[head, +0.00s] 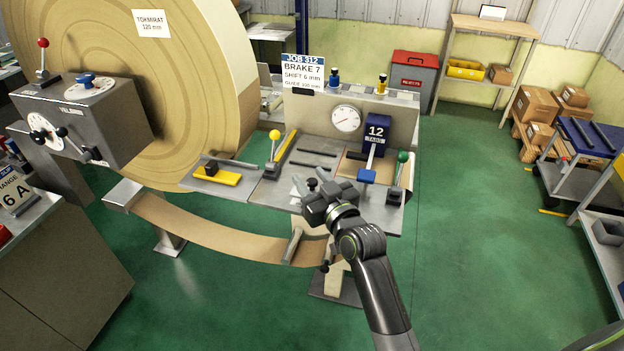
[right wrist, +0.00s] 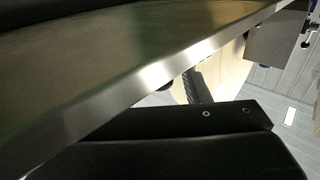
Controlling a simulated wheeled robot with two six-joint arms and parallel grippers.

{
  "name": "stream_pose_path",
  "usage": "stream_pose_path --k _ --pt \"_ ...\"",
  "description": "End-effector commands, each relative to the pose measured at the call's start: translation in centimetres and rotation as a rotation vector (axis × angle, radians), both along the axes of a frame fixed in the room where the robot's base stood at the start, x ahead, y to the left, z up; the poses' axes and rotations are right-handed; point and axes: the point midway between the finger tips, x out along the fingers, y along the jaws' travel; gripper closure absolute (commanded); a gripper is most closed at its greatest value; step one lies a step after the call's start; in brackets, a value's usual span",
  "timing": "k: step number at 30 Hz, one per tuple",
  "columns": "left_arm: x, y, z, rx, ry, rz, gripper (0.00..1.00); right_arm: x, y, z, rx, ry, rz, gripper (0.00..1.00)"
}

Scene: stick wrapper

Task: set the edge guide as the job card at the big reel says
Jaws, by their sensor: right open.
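The job card (head: 302,72) stands at the back of the machine table beside the big reel (head: 180,90). It reads JOB 312, BRAKE 7, SHIFT 6 mm and a small GUIDE line, seemingly 100 mm. A black block (head: 211,168) sits on a yellow strip (head: 222,178) at the table's left end; it may be the edge guide, but no label shows. My right gripper (head: 312,186) is open at the table's front middle, right of the block and apart from it. No held thing shows. In the right wrist view a grey metal edge (right wrist: 150,75) fills much of the picture. My left gripper is out of view.
A yellow-knobbed lever (head: 274,136) and a green-knobbed lever (head: 402,158) rise from the table (head: 268,190). A brown paper web (head: 205,228) hangs below the front edge.

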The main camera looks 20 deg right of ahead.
Motion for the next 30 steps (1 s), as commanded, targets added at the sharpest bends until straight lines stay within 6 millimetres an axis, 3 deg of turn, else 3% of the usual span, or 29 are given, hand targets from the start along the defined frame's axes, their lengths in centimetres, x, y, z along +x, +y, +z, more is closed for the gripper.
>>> stream_pose_path --k 3,13,30 --pt "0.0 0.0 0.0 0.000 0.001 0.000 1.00 0.0 0.0 0.0 0.000 0.000 0.000 0.57" --pt "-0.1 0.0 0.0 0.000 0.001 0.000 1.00 0.0 0.0 0.0 0.000 0.000 0.000 1.00" --pt "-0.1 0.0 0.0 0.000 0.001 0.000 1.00 1.1 1.7 0.0 0.000 0.000 0.001 1.00"
